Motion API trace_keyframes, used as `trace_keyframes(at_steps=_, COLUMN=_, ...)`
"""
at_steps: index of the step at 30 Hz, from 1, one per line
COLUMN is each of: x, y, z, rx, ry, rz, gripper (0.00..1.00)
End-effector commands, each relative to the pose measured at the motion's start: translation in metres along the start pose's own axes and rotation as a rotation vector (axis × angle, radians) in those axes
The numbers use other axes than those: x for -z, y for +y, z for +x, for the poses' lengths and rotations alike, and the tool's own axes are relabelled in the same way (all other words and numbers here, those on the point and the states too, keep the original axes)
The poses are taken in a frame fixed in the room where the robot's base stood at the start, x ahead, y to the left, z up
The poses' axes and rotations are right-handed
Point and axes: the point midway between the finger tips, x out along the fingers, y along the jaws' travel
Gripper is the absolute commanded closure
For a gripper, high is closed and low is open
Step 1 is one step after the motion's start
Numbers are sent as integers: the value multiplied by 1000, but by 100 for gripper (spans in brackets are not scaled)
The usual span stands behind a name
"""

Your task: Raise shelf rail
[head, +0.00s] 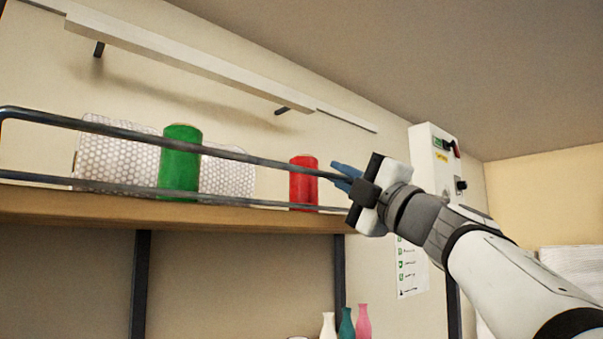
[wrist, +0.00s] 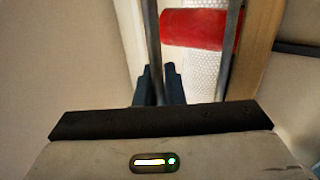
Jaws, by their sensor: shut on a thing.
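The shelf rail (head: 251,159) is a dark metal bar frame along the front of a wooden shelf (head: 60,206). Its upper bar runs above a lower bar. My gripper (head: 341,172) has blue fingers and is shut on the upper bar near its right end. In the wrist view the rail (wrist: 153,45) passes between the fingers of my gripper (wrist: 158,85), and the lower bar runs alongside, next to the shelf edge (wrist: 257,50). The rail's right end is partly hidden by my gripper.
On the shelf behind the rail stand a green can (head: 180,155), a red can (head: 303,182) and white bubble-wrapped items (head: 115,160). A white control box (head: 430,160) is on the wall beyond my gripper. Several coloured bottles (head: 346,322) stand below.

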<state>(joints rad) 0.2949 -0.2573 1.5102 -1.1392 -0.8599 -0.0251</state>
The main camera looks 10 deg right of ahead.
Motion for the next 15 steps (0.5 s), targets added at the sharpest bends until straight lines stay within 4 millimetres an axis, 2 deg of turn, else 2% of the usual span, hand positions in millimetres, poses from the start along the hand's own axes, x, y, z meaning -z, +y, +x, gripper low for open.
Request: trace_keyframes(at_steps=15, x=0, y=-1, z=1, rx=28, ry=2, rz=0, gripper=100)
